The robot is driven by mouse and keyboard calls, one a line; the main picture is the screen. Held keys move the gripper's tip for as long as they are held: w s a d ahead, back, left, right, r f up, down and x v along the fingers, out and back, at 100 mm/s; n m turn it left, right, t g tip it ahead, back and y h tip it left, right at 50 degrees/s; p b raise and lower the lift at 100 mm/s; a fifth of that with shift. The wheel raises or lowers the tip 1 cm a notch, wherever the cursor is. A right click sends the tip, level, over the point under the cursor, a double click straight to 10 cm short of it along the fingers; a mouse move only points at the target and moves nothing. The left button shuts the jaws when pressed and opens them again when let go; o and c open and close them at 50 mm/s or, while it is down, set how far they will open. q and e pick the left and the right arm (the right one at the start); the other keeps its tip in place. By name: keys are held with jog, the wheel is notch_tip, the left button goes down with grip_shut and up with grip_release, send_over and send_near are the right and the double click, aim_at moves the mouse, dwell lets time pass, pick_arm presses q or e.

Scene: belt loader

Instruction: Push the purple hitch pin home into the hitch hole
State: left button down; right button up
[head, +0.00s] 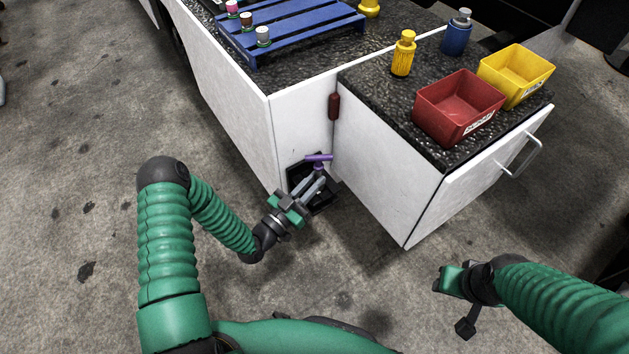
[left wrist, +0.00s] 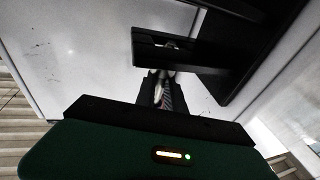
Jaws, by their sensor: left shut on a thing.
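The purple hitch pin (head: 319,158) has a T-shaped handle and stands at the black hitch bracket (head: 325,197), low on the white cabinet side. My left gripper (head: 319,178) is at the pin, its fingers shut on it just under the crossbar. The left wrist view shows the black hitch plate (left wrist: 200,52) with a slot, and the fingers (left wrist: 165,78) close below it. The hitch hole and the pin's lower end are hidden, so I cannot tell how deep the pin sits. My right gripper (head: 462,300) is at the lower right, over the floor, away from the hitch.
A red handle (head: 334,106) hangs in the gap between the white units. A red bin (head: 459,108), a yellow bin (head: 516,76), a yellow bottle (head: 403,54) and a blue bottle (head: 457,33) stand on the right counter. A blue pallet (head: 285,28) lies on the left one. Floor in front is clear.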

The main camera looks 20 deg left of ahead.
pick_arm(q)
jog(key=shift+f, duration=0.2)
dwell(0.6)
jog(key=shift+r, duration=0.2)
jog(key=c, duration=1.3)
grip_release()
jog(key=shift+c, duration=0.2)
